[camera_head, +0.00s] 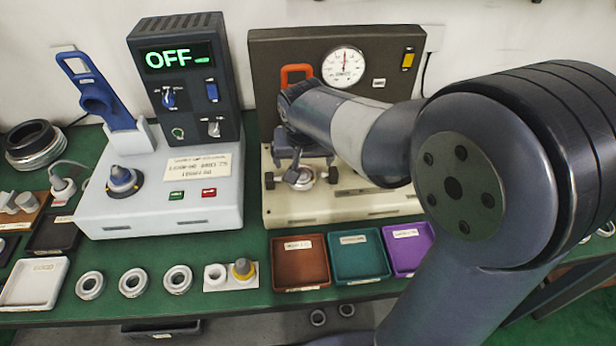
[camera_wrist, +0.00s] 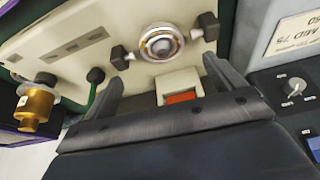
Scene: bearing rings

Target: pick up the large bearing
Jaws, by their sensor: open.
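A round metal bearing (camera_head: 301,178) sits in the cream fixture (camera_head: 345,205), between dark clamp knobs. The wrist view shows this bearing (camera_wrist: 162,43) from above, with a shiny ring and a pale centre. My gripper (camera_head: 302,163) is over the fixture, close to this bearing. In the wrist view my gripper (camera_wrist: 163,75) has its fingers wide apart, with nothing held; the bearing lies beyond the gap, apart from the fingers. Three similar ring bearings (camera_head: 90,285) (camera_head: 132,283) (camera_head: 178,279) lie in a row on the green bench. I cannot tell which bearing is the large one.
A control box with an OFF display (camera_head: 180,60) stands left of the fixture. A dial gauge (camera_head: 343,67) is on the fixture's tall back panel. Brown (camera_head: 300,284), teal (camera_head: 358,277) and purple (camera_head: 421,264) trays line the front. A white tray (camera_head: 35,303) is at left.

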